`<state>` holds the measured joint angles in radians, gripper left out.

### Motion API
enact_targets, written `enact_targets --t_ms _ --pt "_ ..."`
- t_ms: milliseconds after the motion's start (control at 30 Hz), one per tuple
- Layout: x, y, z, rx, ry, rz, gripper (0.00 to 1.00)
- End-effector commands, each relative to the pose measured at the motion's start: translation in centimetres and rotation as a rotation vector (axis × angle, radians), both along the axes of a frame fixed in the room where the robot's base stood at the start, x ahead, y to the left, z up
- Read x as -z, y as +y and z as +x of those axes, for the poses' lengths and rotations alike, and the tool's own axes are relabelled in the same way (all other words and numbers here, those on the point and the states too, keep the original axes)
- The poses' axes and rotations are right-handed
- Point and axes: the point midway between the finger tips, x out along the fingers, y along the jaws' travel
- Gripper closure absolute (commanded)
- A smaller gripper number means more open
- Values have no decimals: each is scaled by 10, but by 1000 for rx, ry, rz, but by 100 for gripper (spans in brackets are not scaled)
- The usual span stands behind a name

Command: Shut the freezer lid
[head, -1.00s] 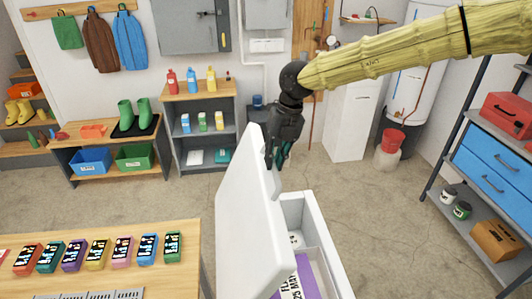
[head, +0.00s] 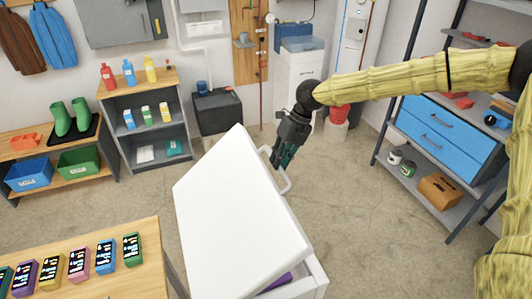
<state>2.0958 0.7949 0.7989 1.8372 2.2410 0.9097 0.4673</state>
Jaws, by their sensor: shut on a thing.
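The white freezer lid (head: 228,216) stands tilted partway open in the middle foreground, its outer face toward me. Its pale bar handle (head: 287,186) juts from the right edge. My gripper (head: 284,158) is shut on the upper part of this handle, and the fingers partly cover it. The white freezer body (head: 315,284) shows under the lid at the lower right, with a bit of a purple thing (head: 275,282) inside. The lid hides most of the opening.
A wooden table (head: 142,262) with a row of several small coloured boxes stands close at the left. A shelf with blue drawers (head: 438,137) stands at the right. The concrete floor (head: 370,225) right of the freezer is clear.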

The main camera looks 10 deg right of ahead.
Motion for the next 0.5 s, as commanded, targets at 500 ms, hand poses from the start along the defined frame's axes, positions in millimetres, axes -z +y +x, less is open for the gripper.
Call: enact_targets --t_ms 500 --pt "103 -73 12 7 13 63 100"
